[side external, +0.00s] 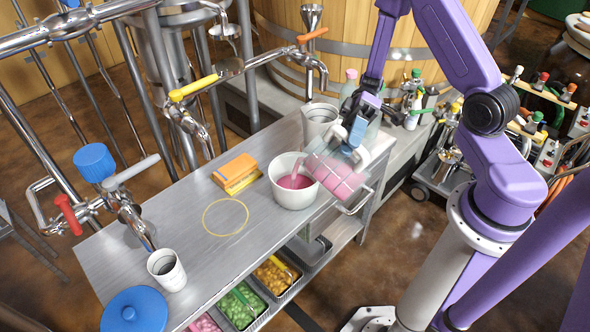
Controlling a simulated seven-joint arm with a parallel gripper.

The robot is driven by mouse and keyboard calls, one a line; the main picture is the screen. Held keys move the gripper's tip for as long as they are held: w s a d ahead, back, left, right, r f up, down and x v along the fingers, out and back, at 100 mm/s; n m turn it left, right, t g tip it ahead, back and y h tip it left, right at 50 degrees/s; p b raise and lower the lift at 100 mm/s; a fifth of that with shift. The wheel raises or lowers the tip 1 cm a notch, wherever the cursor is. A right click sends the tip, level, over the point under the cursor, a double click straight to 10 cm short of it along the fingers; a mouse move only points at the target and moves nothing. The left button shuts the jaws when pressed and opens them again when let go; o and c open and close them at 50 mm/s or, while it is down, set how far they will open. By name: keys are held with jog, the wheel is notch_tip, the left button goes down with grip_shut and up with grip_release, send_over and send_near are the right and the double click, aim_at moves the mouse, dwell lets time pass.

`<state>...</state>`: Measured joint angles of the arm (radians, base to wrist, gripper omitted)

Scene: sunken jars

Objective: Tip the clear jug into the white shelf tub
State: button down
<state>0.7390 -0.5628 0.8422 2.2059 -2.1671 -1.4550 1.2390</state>
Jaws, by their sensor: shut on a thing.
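The clear jug (337,176) holds pink liquid and is tilted far over, with its mouth to the left. A pale pink stream runs from its mouth into a white tub (292,200) on the steel bench. Pink liquid (295,182) shows inside this tub. My gripper (351,141) is shut on the jug and holds it up at the tub's right side. The jug partly hides the tub's right edge. The exact grip point is hard to make out.
A pale bucket (320,118) stands behind the tub, and bottles stand near my gripper. Orange and yellow blocks (237,172) and a yellow ring (226,217) lie to the left. A cup (166,269) and blue lid (134,310) are at front left. Taps (203,85) overhang the bench.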

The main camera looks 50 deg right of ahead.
aim_at(342, 127)
jog(key=shift+w+r+m+g+y, duration=0.15)
jog(key=shift+w+r+m, duration=0.15)
jog(key=shift+w, duration=0.2)
jog(key=shift+w+r+m+g+y, duration=0.1)
jog(key=shift+w+r+m+g, duration=0.1)
jog(key=shift+w+r+m, duration=0.25)
jog(key=shift+w+r+m+g+y, duration=0.1)
jog(key=shift+w+r+m+g, duration=0.1)
jog(key=shift+w, duration=0.4)
jog(key=shift+s, duration=0.1)
dwell(1.2)
